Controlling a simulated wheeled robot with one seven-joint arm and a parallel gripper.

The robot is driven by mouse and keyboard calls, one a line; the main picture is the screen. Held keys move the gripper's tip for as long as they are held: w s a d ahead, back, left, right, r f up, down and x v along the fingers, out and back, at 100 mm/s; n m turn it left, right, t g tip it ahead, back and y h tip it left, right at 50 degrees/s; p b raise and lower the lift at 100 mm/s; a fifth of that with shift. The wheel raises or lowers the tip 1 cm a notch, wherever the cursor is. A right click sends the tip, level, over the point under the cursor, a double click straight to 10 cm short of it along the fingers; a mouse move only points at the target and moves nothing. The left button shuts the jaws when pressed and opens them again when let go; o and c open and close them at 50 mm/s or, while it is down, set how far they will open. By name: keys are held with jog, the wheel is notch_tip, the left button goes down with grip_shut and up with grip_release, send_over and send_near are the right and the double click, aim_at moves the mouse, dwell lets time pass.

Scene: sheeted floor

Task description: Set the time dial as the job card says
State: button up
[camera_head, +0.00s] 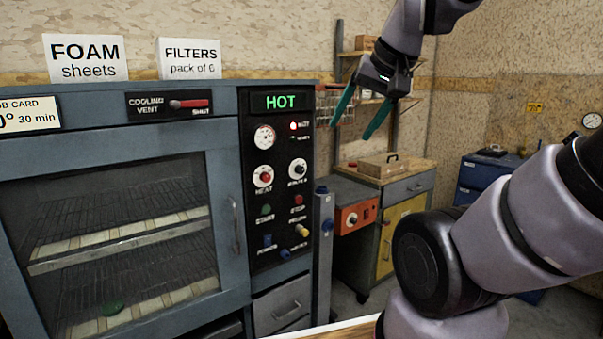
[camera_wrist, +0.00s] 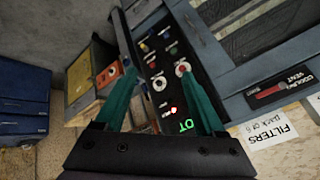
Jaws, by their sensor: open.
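The job card (camera_head: 30,113) on the oven's upper left is cut off by the picture edge; "0°" and "30 min" show. On the black control panel (camera_head: 283,222), a white-rimmed dial with a dark knob (camera_head: 298,169) sits right of the HEAT dial (camera_head: 263,173). Its small label looks like MINUTES; its setting is too small to read. In the wrist view this dial (camera_wrist: 159,83) shows between my fingers, beside the red-centred HEAT dial (camera_wrist: 182,68). My gripper (camera_head: 353,127) is open and empty, up and right of the panel, apart from it. It also shows in the wrist view (camera_wrist: 160,72).
A green HOT display (camera_head: 281,102) and a lit red lamp (camera_head: 293,126) top the panel. The cooling vent slider (camera_head: 188,104) is near SHUT. Buttons and switches sit below the dials. A grey post (camera_head: 324,250) and orange box (camera_head: 356,216) stand right. The oven door (camera_head: 120,235) is closed.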

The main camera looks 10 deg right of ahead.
jog(key=shift+a, duration=0.1)
jog(key=w+a+f+m+g+y, duration=0.4)
jog(key=w+a+f+m+y, duration=0.2)
jog(key=w+a+m+y, duration=0.5)
jog(key=w+f+m+t+y, duration=0.1)
jog(key=w+f+m+t, duration=0.1)
jog(key=w+m, duration=0.5)
jog(key=m+t+h, duration=0.7)
jog(key=m+t, duration=0.4)
jog(key=m, duration=0.8)
send_near(301, 171)
jog(key=x, duration=0.8)
jog(key=shift+w, duration=0.2)
